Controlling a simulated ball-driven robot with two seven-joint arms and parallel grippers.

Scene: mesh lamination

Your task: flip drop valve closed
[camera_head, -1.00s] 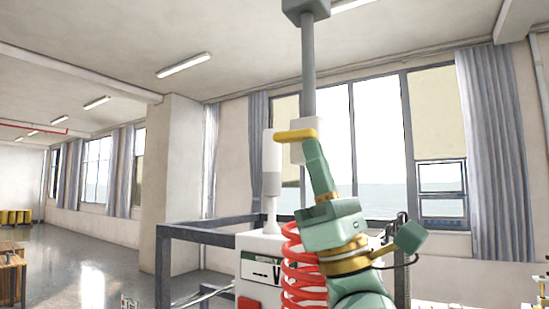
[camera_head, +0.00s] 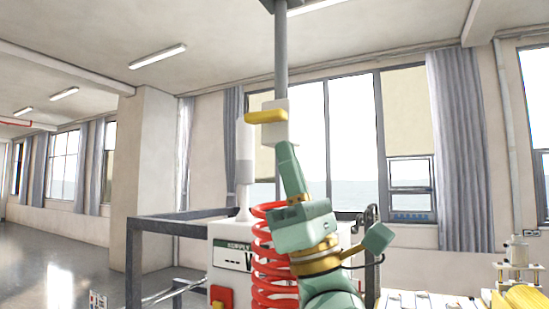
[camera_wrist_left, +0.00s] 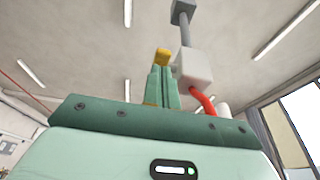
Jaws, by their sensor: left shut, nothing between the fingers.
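The drop valve is a pale box (camera_head: 281,122) on a grey vertical pipe (camera_head: 281,60) hanging from the ceiling. Its yellow lever (camera_head: 266,116) sticks out to the left, roughly level. In the left wrist view the box (camera_wrist_left: 193,68) and the yellow lever (camera_wrist_left: 163,60) show just above my fingers. My left gripper (camera_head: 285,150) points up, with its shut, empty fingertips just below the lever and box. In the left wrist view the fingertips (camera_wrist_left: 163,72) overlap the lever's lower end; I cannot tell if they touch it. My right gripper is not in view.
A red coiled hose (camera_head: 268,262) hangs beside my left arm. Behind stand a white cabinet (camera_head: 232,283) with a red switch (camera_head: 221,297), a white-grey column (camera_head: 245,165) and a dark frame (camera_head: 134,265). Floor at the left is open.

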